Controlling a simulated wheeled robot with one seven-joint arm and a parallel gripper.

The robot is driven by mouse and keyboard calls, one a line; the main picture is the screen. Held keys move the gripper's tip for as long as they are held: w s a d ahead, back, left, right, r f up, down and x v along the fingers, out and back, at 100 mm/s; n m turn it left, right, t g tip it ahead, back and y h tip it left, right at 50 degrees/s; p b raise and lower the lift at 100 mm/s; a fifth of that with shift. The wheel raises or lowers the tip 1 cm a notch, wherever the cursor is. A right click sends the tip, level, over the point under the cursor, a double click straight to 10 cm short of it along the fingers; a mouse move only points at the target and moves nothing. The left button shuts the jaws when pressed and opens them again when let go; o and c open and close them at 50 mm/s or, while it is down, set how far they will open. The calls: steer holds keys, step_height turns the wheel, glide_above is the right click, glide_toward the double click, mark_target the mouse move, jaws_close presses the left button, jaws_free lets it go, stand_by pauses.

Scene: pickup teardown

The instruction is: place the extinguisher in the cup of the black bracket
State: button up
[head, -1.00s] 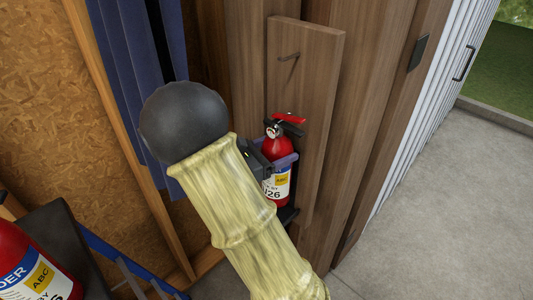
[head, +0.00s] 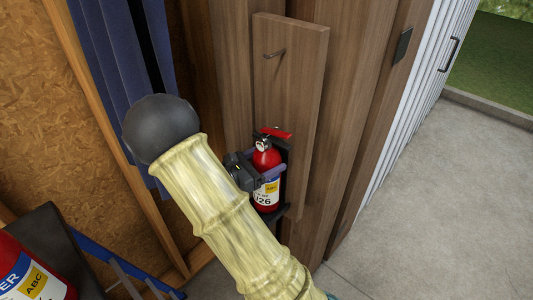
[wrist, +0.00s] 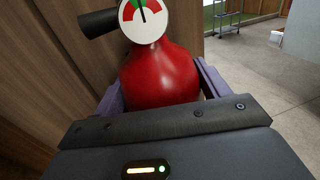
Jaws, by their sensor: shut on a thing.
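The red extinguisher (head: 265,194), with a white and yellow label, is upright in front of a wooden board. My gripper (head: 268,172) is shut on its body, with purplish fingers on both sides. The wrist view shows the red shoulder (wrist: 160,75) and round gauge (wrist: 143,18) between the fingers. The black bracket (head: 277,217) is on the board, showing just below and behind the extinguisher. The extinguisher's base is at or just above the cup; I cannot tell whether it is inside. My gripper and the extinguisher hide much of the cup.
A second red extinguisher (head: 28,275) lies at lower left, near a blue ladder-like frame (head: 110,265). Blue cloth (head: 110,70) hangs at left. The concrete floor (head: 430,210) at right is clear.

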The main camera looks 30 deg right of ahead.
steer(key=shift+w+d+f+p, duration=0.1)
steer(key=shift+d+f+p, duration=0.2)
steer(key=shift+f, duration=0.4)
steer(key=shift+a+f, duration=0.1)
steer(key=shift+f, duration=0.05)
steer(key=o, duration=2.1)
steer(key=shift+c, duration=0.2)
steer(key=shift+a, duration=0.1)
steer(key=s+a+b, duration=0.1)
steer(key=a+b, duration=0.1)
steer(key=a, duration=0.9)
steer(key=shift+s+a+b, duration=0.3)
steer(key=shift+a+b, duration=0.05)
steer(key=shift+a, duration=0.05)
